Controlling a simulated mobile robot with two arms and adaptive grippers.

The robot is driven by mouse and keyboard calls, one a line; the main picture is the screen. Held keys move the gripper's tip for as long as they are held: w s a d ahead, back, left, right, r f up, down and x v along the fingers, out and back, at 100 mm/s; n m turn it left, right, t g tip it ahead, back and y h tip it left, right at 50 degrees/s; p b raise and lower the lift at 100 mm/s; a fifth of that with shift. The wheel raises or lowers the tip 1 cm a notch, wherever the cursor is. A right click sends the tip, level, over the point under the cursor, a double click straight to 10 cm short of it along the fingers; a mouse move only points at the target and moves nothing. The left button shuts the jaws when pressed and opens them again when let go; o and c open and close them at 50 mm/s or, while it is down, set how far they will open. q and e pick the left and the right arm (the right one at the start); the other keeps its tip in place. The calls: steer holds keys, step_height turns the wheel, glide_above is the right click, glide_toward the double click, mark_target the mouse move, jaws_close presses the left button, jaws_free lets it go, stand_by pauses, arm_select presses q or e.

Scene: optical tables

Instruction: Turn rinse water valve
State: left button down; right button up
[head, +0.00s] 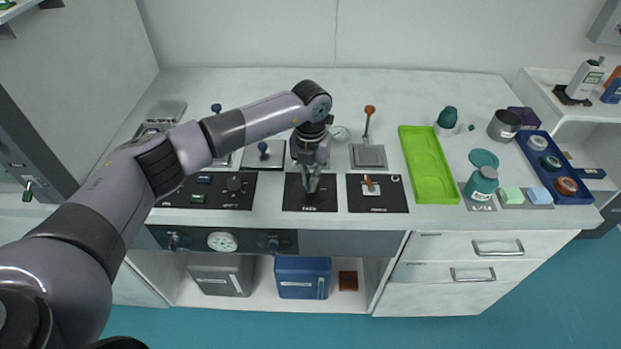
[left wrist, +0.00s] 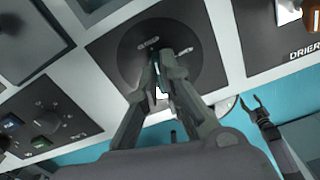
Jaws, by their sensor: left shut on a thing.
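My left gripper (head: 311,186) reaches down onto the middle black panel (head: 291,203) at the table's front. It is shut on a small part there, apparently the rinse water valve's handle, mostly hidden between the fingers. In the left wrist view the fingertips (left wrist: 163,62) come together over a round dark dial (left wrist: 196,35) with small light markings on the black panel (left wrist: 108,50). My right gripper (left wrist: 254,104) shows at the right of the left wrist view, empty with its fingers apart, away from the panel.
A black panel with knobs (head: 207,190) lies left of the valve panel. A drier panel with an orange-topped switch (head: 377,193) lies right. Levers (head: 368,122) stand behind. A green tray (head: 428,165) is farther right. A gauge (head: 222,242) is on the table's front.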

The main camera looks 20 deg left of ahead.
arm_select(q)
steer(key=shift+n, duration=1.3)
steer(key=c, duration=1.8)
jaws_free()
steer(key=shift+o, duration=0.2)
step_height(320, 180, up, 12)
